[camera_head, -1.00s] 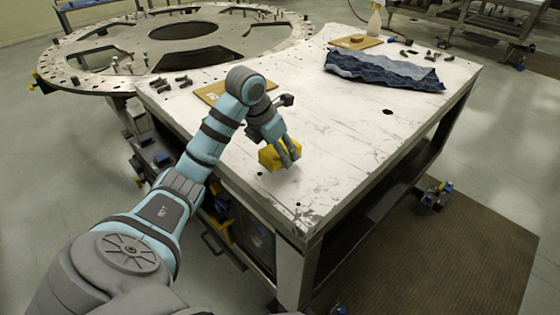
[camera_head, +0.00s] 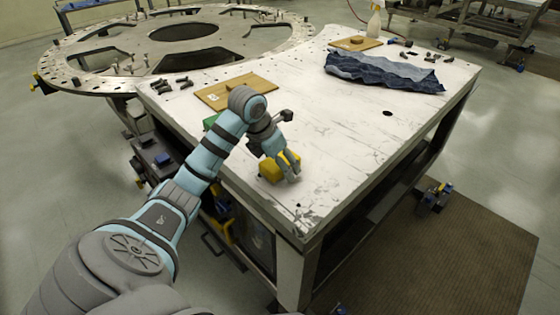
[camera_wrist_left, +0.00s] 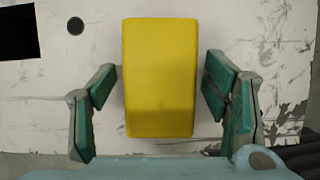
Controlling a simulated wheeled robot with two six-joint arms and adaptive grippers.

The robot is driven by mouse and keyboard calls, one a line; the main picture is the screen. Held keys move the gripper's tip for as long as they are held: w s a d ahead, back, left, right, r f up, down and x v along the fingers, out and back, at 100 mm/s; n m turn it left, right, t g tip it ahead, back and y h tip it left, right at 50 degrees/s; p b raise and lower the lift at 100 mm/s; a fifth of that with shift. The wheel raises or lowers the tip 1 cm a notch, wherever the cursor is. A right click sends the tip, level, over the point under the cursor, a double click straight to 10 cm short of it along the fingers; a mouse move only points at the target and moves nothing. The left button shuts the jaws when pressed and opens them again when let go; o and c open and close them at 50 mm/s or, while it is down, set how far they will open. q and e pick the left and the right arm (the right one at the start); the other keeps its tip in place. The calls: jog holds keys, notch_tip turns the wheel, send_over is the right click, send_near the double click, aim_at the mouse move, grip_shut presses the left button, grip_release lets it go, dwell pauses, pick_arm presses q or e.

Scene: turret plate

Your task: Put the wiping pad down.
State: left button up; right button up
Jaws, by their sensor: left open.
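The yellow wiping pad (camera_head: 271,170) lies on the white worktable near its front left edge. It also shows in the left wrist view (camera_wrist_left: 160,75) as a yellow block between the fingers. My left gripper (camera_head: 291,171) is low over the table at the pad. In the left wrist view my left gripper (camera_wrist_left: 160,95) is open, with a gap between each finger and the pad's sides. My right gripper is not in view.
The worktable (camera_head: 340,140) has bare room right of the pad. A wooden board (camera_head: 235,92) with a green item (camera_head: 210,121) beside it lies behind the arm. A crumpled blue cloth (camera_head: 385,72), a second board (camera_head: 355,43) and a spray bottle (camera_head: 375,20) are farther back.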

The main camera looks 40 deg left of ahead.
aim_at(271, 164)
pick_arm(q)
jog(key=shift+r, duration=0.2)
jog(key=v, duration=0.8)
jog(key=shift+w+a+r, duration=0.15)
jog(key=shift+w+r, duration=0.05)
jog(key=shift+w, duration=0.05)
jog(key=p+v, duration=0.3)
jog(key=v, duration=0.3)
jog(key=shift+p, duration=0.35)
